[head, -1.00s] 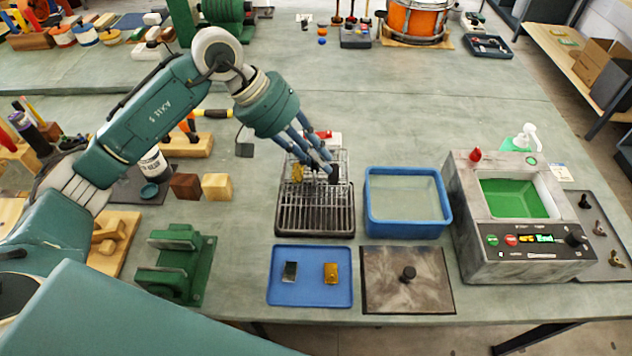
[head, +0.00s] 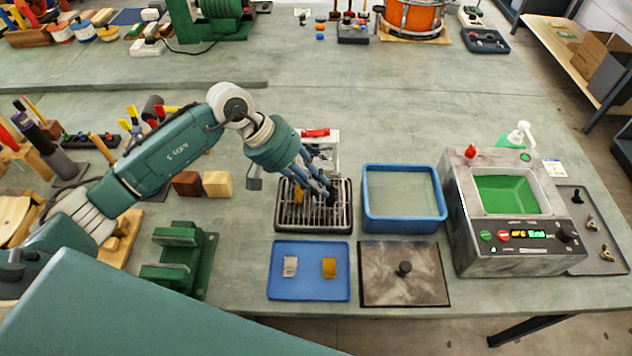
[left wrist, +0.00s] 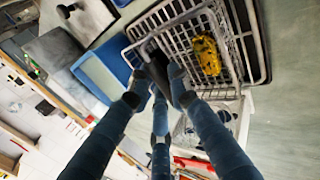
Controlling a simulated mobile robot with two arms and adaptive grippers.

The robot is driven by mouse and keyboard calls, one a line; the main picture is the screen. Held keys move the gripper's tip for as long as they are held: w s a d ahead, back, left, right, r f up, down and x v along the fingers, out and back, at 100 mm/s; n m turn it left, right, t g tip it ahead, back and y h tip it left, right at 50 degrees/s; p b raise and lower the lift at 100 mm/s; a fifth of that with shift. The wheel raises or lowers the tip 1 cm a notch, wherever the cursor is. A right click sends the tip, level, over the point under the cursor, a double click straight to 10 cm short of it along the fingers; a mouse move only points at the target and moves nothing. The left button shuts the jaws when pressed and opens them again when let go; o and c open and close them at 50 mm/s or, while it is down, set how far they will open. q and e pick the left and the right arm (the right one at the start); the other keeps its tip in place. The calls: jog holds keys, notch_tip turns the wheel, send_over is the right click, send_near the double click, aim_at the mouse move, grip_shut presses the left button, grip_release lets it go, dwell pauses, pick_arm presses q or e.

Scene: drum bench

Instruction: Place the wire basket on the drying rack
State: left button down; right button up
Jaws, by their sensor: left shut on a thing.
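The wire basket (head: 306,187) is over the drying rack (head: 312,229), a dark frame with parallel bars. The basket also shows in the left wrist view (left wrist: 182,36), upright or nearly so, with a yellow piece (left wrist: 207,55) inside. The rack's dark edge (left wrist: 262,45) shows beyond it there. My left gripper (head: 329,192) is shut on the basket's dark handle at its right side; its fingertips show in the left wrist view (left wrist: 160,80). I cannot tell whether the basket touches the rack. My right gripper is not in view.
A blue tub (head: 404,227) stands just right of the rack. In front are a blue tray (head: 309,290) with two small pieces and a grey lid (head: 404,290) with a black knob. A grey machine (head: 515,258) with a green basin stands at the right. A green fixture (head: 180,258) stands left.

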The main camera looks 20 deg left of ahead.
pick_arm(q)
jog(key=shift+f, duration=0.15)
jog(key=c, duration=1.6)
grip_release()
jog(key=shift+r+p, duration=0.35)
jog(key=b+v, duration=0.4)
jog(key=v, duration=0.7)
jog(key=shift+s+a+r+b, duration=0.15)
jog(key=shift+a+r+b, duration=0.1)
jog(key=shift+r+b, duration=0.05)
